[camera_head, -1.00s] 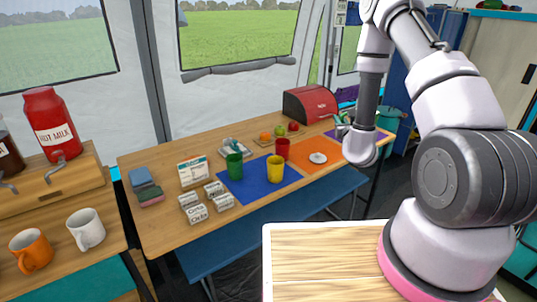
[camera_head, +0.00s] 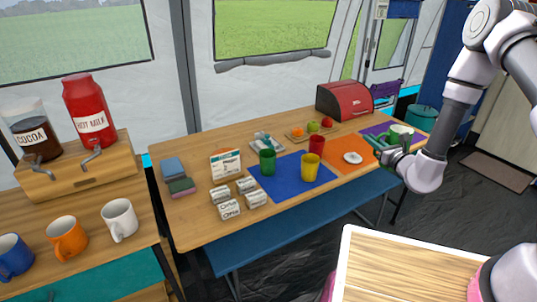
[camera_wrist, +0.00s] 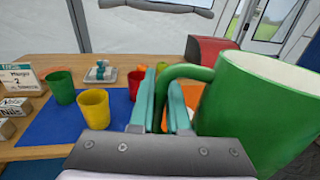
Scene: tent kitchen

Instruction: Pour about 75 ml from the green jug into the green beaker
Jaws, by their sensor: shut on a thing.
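My gripper (camera_wrist: 160,105) is shut on the handle of the green jug (camera_wrist: 262,110), which fills the right of the wrist view and looks roughly upright. Its contents are hidden. In the head view my gripper (camera_head: 384,146) and the jug (camera_head: 400,134) are above the table's right part. The green beaker (camera_head: 267,162) stands upright on the blue mat (camera_head: 290,188), well left of the jug; it also shows at left in the wrist view (camera_wrist: 61,87). The yellow beaker (camera_head: 310,167) and red beaker (camera_head: 317,145) stand between them, nearer the jug.
An orange mat (camera_head: 340,165) holds a small white disc (camera_head: 352,157). A fruit board (camera_head: 297,135) and red bread bin (camera_head: 344,100) are behind. Small white boxes (camera_head: 229,210) and a card (camera_head: 225,163) stand left of the blue mat. Mugs (camera_head: 120,219) are on the left counter.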

